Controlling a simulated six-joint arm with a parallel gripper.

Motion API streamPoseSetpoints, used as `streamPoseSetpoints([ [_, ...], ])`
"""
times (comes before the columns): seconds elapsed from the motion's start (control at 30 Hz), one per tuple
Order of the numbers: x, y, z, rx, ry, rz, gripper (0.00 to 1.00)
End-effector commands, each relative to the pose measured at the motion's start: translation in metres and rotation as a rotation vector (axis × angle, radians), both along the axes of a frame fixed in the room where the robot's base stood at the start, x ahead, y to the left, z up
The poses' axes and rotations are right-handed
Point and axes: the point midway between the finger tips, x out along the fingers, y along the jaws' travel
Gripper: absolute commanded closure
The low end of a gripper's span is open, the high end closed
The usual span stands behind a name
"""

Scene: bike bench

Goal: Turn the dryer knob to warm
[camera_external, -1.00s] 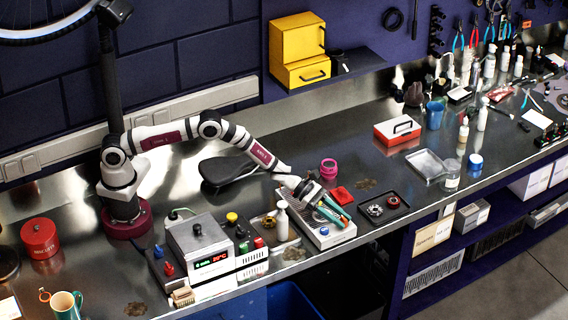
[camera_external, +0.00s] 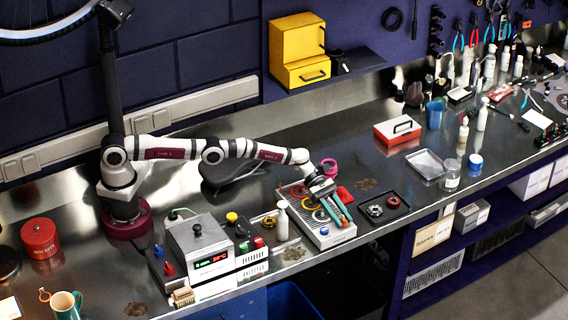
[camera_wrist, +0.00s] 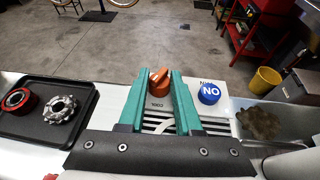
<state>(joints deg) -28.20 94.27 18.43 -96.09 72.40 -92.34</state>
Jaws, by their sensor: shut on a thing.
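The dryer (camera_external: 298,196) is a pale box with a slatted top at the bench's front edge. Its orange knob (camera_wrist: 159,84) shows in the wrist view between the teal fingertips of my gripper (camera_wrist: 160,76), which is shut on it. The knob's lighter ridge is tilted; small lettering lies by it, too small to read surely. A blue button (camera_wrist: 209,93) sits right of the knob in the wrist view.
A black tray (camera_external: 397,213) with metal cogs stands right of the dryer. Coloured rings lie on the slatted top (camera_external: 322,214). A white bottle (camera_external: 282,220) and a bath with a red display (camera_external: 204,245) stand left. A red pad and pink cup (camera_external: 329,167) are behind.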

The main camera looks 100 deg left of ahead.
Motion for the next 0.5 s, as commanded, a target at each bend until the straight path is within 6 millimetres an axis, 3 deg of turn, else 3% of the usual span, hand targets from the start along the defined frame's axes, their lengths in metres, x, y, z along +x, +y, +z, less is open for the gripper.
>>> streamPoseSetpoints([
  [0.27,-0.0017,0.0017,-0.0018,0.002,0.004,-0.002,1.00],
  [0.3,-0.0017,0.0017,-0.0019,0.002,0.004,-0.002,0.62],
  [0.43,-0.0015,0.0012,-0.0018,0.001,0.003,-0.002,0.38],
  [0.5,-0.0013,0.0011,-0.0018,0.001,0.003,-0.002,0.37],
])
